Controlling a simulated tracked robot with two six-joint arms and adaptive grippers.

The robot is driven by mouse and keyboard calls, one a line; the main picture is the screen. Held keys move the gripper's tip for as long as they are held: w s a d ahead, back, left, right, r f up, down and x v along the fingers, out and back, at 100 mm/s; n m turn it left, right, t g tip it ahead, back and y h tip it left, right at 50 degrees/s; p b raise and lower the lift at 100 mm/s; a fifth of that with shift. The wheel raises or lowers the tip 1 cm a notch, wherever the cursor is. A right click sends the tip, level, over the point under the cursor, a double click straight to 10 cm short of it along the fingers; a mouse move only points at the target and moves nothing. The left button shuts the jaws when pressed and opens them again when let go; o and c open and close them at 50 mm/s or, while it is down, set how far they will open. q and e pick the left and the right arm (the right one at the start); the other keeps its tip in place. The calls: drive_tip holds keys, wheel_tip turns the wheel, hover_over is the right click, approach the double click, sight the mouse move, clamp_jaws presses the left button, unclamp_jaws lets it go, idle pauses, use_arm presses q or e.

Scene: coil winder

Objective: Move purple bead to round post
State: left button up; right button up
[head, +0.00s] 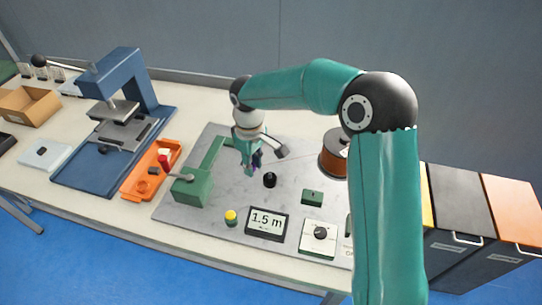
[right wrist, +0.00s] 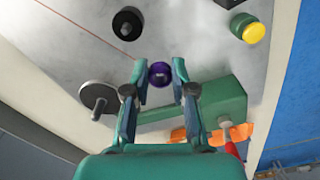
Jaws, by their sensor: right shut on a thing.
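The purple bead (right wrist: 160,74) sits between the fingertips of my right gripper (right wrist: 160,72) in the right wrist view. The gripper is shut on it. In the head view my right gripper (head: 254,165) hangs pointing down over the grey plate, and the bead is hard to make out there. A short black round post (head: 270,180) stands on the plate just in front and to the right of the gripper. The post also shows in the right wrist view (right wrist: 127,23), apart from the bead. My left gripper is not in view.
A green block with an arm (head: 190,187) stands left of the gripper. A yellow button (head: 231,217), a display reading 1.5 m (head: 267,223), a knob box (head: 319,238) and a small green block (head: 312,197) lie in front. A copper-coloured spool (head: 333,158) stands right.

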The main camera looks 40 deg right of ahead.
sight(271, 175)
drive_tip(key=shift+n, duration=0.5)
drive_tip(key=d, duration=0.1)
drive_tip(key=s+d+r, duration=0.1)
drive_tip(key=d, duration=0.3)
drive_tip(key=shift+s+r, duration=0.15)
drive_tip(key=shift+r, duration=0.05)
drive_tip(key=shift+f+b, duration=2.2)
drive_tip(key=shift+f, duration=0.2)
drive_tip(key=shift+s, duration=0.1)
drive_tip(key=shift+f, duration=0.2)
drive_tip(key=shift+f+b, duration=0.7)
drive_tip(key=shift+f, duration=0.05)
drive_tip(key=shift+f, duration=0.1)
drive_tip(key=o, duration=0.8)
drive_tip(key=shift+c, duration=0.2)
